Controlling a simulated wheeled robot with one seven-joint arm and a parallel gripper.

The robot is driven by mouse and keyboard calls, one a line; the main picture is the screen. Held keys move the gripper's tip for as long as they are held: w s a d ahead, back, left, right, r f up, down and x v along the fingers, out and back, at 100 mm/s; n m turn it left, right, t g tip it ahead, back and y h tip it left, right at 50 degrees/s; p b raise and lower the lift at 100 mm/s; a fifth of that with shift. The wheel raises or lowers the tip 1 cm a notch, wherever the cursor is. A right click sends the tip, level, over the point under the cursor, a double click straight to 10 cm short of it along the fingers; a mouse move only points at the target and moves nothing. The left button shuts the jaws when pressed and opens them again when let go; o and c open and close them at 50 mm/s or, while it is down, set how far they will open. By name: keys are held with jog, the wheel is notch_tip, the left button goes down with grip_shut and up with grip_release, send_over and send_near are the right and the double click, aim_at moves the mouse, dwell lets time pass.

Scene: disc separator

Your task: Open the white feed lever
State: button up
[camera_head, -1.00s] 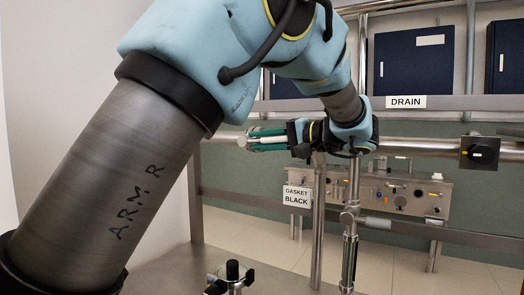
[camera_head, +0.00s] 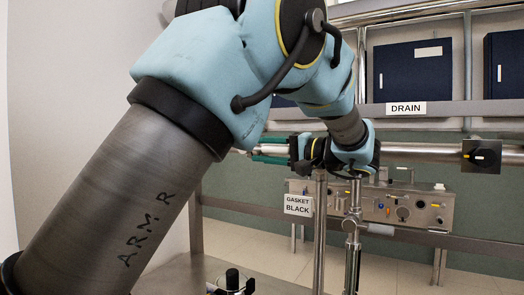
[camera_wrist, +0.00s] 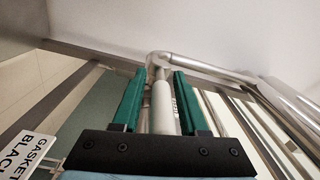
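The white lever handle (camera_wrist: 164,110) shows in the wrist view as a pale cylinder with small dark lettering, joined to a metal rod and elbow at its far end. My gripper (camera_wrist: 159,76) has two green fingers, one on each side of the handle in this view, with a gap visible at the left. The fingers are apart; I see no clear grip, and cannot tell whether the handle is fully between them in depth.
A horizontal pipe with a black valve knob (camera_head: 486,157) runs at the right, below the DRAIN sign (camera_head: 406,108). A metal control box (camera_head: 405,207) and the GASKET BLACK sign (camera_head: 298,204) stand behind upright posts (camera_head: 320,235). A rail (camera_wrist: 45,105) crosses the wrist view's left.

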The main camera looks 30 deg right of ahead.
jog(key=shift+o, duration=0.6)
jog(key=b+v, duration=0.2)
jog(key=v, duration=0.8)
jog(key=shift+s+d, duration=0.15)
jog(key=shift+s, duration=0.2)
